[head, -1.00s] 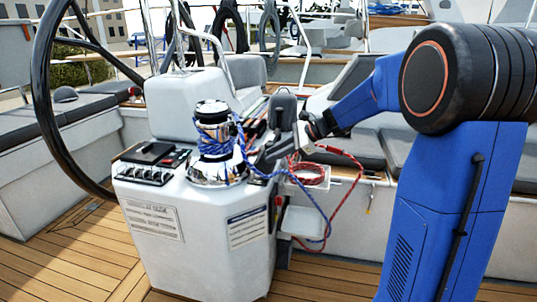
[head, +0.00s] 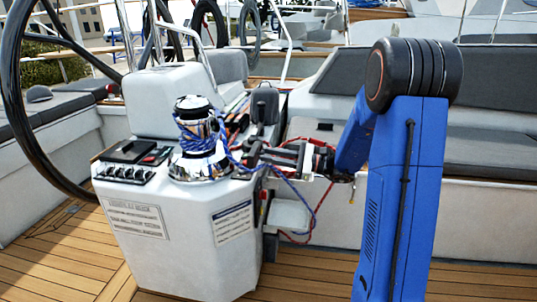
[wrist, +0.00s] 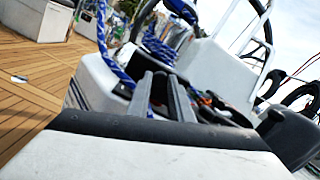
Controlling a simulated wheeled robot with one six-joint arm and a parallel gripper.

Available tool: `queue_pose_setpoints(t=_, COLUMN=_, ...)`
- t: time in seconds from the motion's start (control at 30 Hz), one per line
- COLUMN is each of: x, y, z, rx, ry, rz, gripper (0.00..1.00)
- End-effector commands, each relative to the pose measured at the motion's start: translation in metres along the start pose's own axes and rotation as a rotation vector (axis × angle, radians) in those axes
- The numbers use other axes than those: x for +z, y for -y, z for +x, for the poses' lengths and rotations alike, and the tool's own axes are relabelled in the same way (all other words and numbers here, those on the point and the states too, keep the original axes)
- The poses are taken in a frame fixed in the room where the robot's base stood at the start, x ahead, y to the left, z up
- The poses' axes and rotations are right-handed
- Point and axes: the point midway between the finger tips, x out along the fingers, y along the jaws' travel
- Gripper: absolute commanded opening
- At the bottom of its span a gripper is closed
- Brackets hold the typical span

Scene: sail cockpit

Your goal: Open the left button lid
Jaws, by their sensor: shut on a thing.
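A black lid (head: 130,151) lies flat on the left of the white console (head: 185,230) top, behind a row of switches. A smaller dark piece with red parts (head: 156,157) is beside it. I cannot tell which is the left button lid. My gripper (head: 257,155) is at the console's right edge, right of the chrome winch (head: 200,165), well apart from the black lid. In the wrist view its two grey fingers (wrist: 164,97) point toward the console. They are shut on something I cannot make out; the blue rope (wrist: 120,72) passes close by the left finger.
Blue rope wraps the winch and hangs to the right with red rope (head: 314,215). A black lever (head: 264,106) stands behind my gripper. The steering wheel (head: 20,100) is at left, and cushioned benches (head: 480,150) are at right. The teak floor (head: 60,265) in front is clear.

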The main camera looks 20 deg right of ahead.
Motion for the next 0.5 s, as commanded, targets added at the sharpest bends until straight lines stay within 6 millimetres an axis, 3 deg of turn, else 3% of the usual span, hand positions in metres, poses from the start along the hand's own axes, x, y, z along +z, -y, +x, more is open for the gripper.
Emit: queue_pose_setpoints(t=0.5, x=-0.0012, y=0.0001, z=-0.0014, rx=-0.014, ry=0.033, rz=-0.001, gripper=0.0)
